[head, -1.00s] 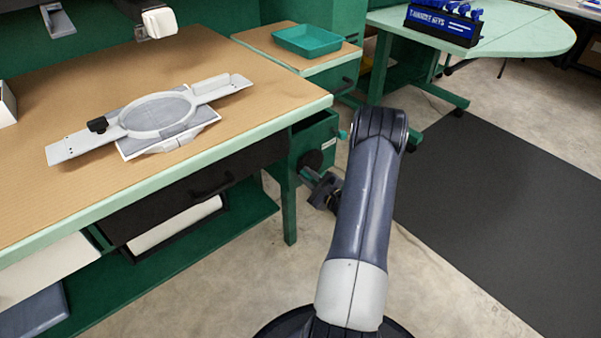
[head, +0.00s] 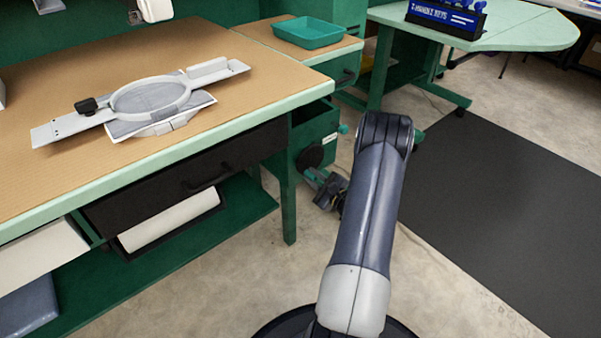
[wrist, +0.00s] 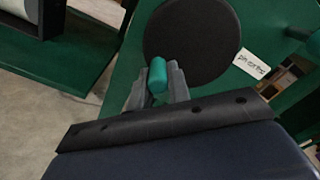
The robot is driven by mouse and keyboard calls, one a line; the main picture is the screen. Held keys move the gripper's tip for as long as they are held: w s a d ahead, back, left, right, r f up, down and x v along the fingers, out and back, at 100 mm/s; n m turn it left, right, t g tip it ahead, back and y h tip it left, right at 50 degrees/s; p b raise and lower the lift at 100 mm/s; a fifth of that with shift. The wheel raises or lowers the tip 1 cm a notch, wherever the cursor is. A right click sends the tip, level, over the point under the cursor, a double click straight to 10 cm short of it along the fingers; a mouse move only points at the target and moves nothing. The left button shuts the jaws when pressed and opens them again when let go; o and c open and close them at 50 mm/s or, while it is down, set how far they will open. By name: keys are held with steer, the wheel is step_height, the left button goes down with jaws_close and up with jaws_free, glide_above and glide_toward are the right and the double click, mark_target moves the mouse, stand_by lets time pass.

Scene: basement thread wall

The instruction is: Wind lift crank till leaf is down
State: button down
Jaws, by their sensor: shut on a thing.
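The crank is a black round disc (head: 311,157) on the green cabinet side below the workbench, with a teal handle standing off it. In the wrist view the disc (wrist: 190,40) fills the upper middle and the teal handle (wrist: 157,75) sits between my fingers. My gripper (wrist: 156,85) is shut on this handle. In the head view my gripper (head: 326,190) is low beside the bench leg, partly hidden by my arm. A white label (wrist: 252,63) is beside the disc. A teal knob (head: 343,129) sticks out above it. I cannot tell which surface is the leaf.
The workbench (head: 60,90) holds a white hoop frame (head: 150,98). A teal tray (head: 308,32) sits on a tan side surface (head: 255,35). A pale green table (head: 520,30) stands at the back right. A dark mat (head: 480,200) covers open floor.

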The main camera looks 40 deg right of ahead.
mark_target(317, 165)
steer(key=shift+d+r, duration=0.1)
steer(key=shift+r, duration=0.05)
steer(key=d+b, duration=0.1)
steer(key=d, duration=0.1)
steer(key=d+b, duration=0.1)
steer(key=shift+w+d, duration=0.2)
steer(key=shift+d, duration=0.15)
steer(key=shift+d+r, duration=0.1)
steer(key=shift+d, duration=0.1)
steer(key=c, duration=1.6)
jaws_free()
steer(key=shift+a, duration=0.1)
steer(key=shift+o, duration=1.4)
steer(key=shift+a, duration=0.1)
steer(key=shift+f, duration=0.2)
steer(key=shift+f, duration=0.1)
steer(key=shift+c, duration=0.2)
jaws_close()
